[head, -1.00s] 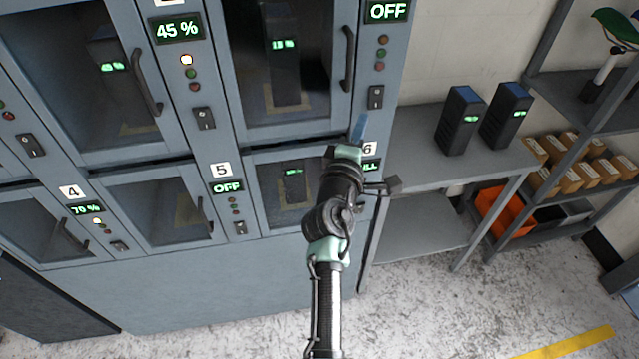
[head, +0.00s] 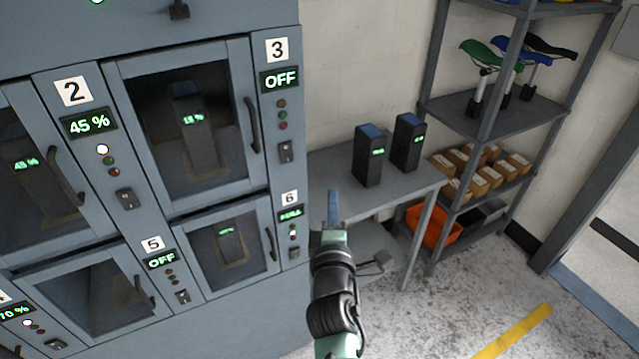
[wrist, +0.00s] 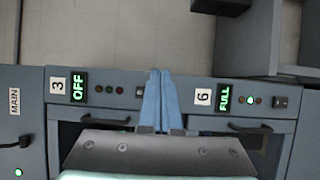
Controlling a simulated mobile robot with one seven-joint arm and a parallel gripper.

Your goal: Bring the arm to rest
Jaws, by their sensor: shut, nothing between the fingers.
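My gripper (head: 333,206) is in the lower middle of the head view, its narrow blue fingers pointing up and away. The fingers are together with nothing between them. They appear in front of the side table, just right of the charging cabinet (head: 230,318). In the wrist view, the blue fingers of my gripper (wrist: 157,100) lie side by side, over the panel strip between the labels 3 and 6. Door 6 (head: 227,245) is closed, with a battery behind its glass and a lit display. Door 3 (head: 187,115) is closed, also with a battery inside.
Two black batteries (head: 368,160) stand on the grey side table (head: 335,165). A shelf rack (head: 440,95) at the right holds bike saddles (head: 490,55), small cardboard boxes (head: 480,165) and an orange bin (head: 432,226). Floor at the lower right is open, with a yellow line (head: 515,330).

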